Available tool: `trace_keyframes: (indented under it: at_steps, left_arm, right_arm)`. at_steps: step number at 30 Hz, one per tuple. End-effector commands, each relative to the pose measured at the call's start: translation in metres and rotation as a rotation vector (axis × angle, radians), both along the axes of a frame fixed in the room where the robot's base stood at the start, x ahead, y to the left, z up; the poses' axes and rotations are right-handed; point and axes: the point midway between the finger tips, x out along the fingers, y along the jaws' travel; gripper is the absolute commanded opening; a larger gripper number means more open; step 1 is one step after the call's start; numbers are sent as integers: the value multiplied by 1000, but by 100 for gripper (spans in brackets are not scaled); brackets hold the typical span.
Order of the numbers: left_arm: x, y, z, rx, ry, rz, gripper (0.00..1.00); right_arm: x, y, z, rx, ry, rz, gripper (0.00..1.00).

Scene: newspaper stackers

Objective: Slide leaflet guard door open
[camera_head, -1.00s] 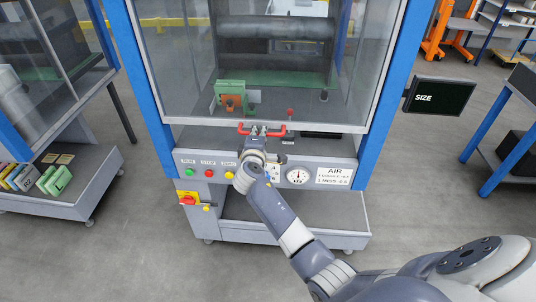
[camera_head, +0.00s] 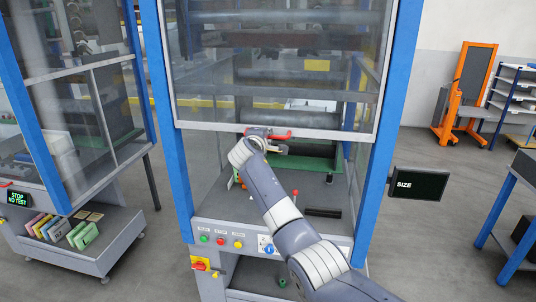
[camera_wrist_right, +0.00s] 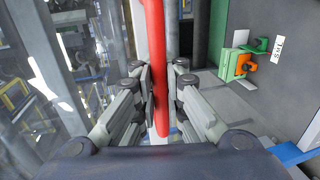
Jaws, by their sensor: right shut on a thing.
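The guard door (camera_head: 340,105) is a clear panel in a grey frame between blue posts, in the head view. Its lower edge stands well above the machine's deck (camera_head: 230,205), with an open gap below. A red handle (camera_head: 282,137) runs along its lower edge. My right gripper (camera_head: 264,137) is shut on this handle. In the right wrist view the red handle (camera_wrist_right: 154,50) passes between the fingers of my right gripper (camera_wrist_right: 162,90). My forearm hides part of the deck. My left gripper is not in view.
Below the gap is a control panel with a green button (camera_head: 204,239), a red button (camera_head: 221,241) and a yellow button (camera_head: 238,244). A SIZE screen (camera_head: 418,184) juts out at right. An orange-green fixture (camera_wrist_right: 245,62) sits on the deck. Another machine stands at left.

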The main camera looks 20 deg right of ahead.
Motion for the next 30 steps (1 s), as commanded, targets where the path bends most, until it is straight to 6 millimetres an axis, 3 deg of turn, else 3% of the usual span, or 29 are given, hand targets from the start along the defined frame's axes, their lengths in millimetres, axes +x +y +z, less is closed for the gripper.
trace_keyframes:
  at_steps: [1, 7, 23, 24, 26, 30]
  left_arm:
    - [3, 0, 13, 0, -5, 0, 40]
    - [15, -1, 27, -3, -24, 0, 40]
    - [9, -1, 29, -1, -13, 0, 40]
    - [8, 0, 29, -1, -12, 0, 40]
    - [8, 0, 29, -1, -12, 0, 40]
    - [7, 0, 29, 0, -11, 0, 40]
  right_arm:
    - [0, 1, 20, -1, -4, 0, 0]
    - [1, 1, 43, -1, -3, 0, 0]
    - [1, 0, 49, -1, -4, 0, 0]
    - [1, 0, 49, -1, -4, 0, 17]
    - [1, 1, 49, -1, -3, 0, 30]
    - [1, 0, 48, 0, -2, 0, 30]
